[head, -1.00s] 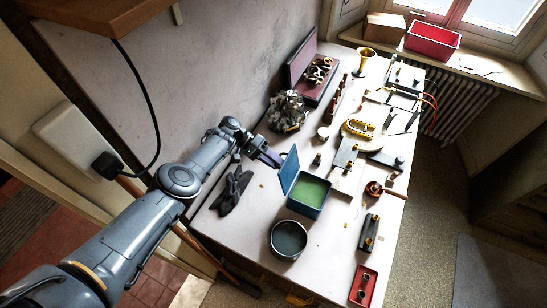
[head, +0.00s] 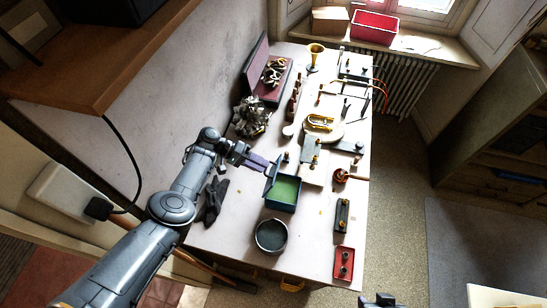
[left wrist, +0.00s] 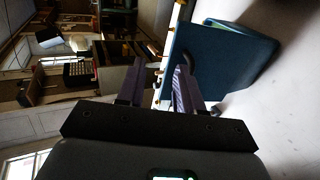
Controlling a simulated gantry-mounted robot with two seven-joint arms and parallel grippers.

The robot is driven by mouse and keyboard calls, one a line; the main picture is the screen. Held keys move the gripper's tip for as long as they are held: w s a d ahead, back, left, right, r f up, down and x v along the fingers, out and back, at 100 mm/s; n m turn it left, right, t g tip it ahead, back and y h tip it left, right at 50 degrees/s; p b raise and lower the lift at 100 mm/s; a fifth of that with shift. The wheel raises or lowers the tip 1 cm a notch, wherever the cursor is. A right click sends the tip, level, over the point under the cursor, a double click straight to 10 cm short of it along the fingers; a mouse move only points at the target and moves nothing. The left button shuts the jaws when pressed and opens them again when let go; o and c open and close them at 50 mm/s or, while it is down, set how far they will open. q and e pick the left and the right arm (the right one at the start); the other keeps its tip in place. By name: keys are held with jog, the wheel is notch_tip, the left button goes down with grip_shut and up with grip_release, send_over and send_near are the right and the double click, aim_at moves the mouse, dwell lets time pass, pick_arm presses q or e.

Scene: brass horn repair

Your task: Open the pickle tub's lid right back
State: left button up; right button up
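The pickle tub (head: 288,207) is a blue square box with green inside, standing on the bench. Its blue lid (head: 270,184) is hinged up on the tub's left side and stands roughly upright. My left gripper (head: 266,165) is at the lid's upper edge; I cannot tell whether it touches. In the left wrist view its two purple fingers (left wrist: 156,88) are apart, and the lid (left wrist: 210,62) shows beyond the right finger. A dark part at the bottom edge of the head view seems to be my right gripper (head: 378,300), mostly cut off.
A round dark pan (head: 271,236) stands in front of the tub. Black gloves (head: 215,198) lie to its left, under my left arm. A grey metallic cluster (head: 250,116) and brass horn parts (head: 320,122) lie farther back.

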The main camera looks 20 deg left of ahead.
pick_arm(q)
jog(key=d+r, duration=0.1)
jog(key=d+p, duration=0.1)
jog(key=d+r+p, duration=0.1)
jog(key=d, duration=0.1)
jog(key=shift+s+r, duration=0.3)
jog(key=shift+s, duration=0.05)
jog(key=shift+s+d+r, duration=0.15)
jog(key=shift+d+r, duration=0.25)
jog(key=shift+d, duration=0.4)
pick_arm(e)
jog(key=shift+r, duration=1.7)
